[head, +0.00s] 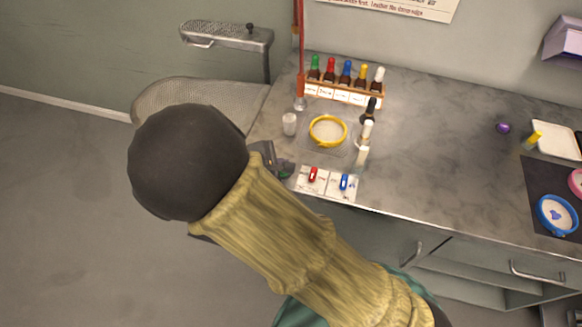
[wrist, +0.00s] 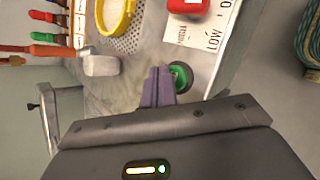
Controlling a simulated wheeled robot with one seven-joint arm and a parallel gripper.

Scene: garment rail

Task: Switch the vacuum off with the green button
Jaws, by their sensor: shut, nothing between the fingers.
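A round green button (wrist: 181,77) in a dark housing is on the front edge of the counter in the wrist view. My gripper (wrist: 158,82) is shut and empty, its fingertips right beside the button, on its left; I cannot tell whether they touch it. In the head view, my gripper (head: 270,160) is at the counter's front edge, partly hidden by my arm. The green button (head: 287,168) shows there only as a small dark green spot next to the fingers.
A red switch (head: 313,175) and a blue switch (head: 344,182) sit on labelled cards to the right.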

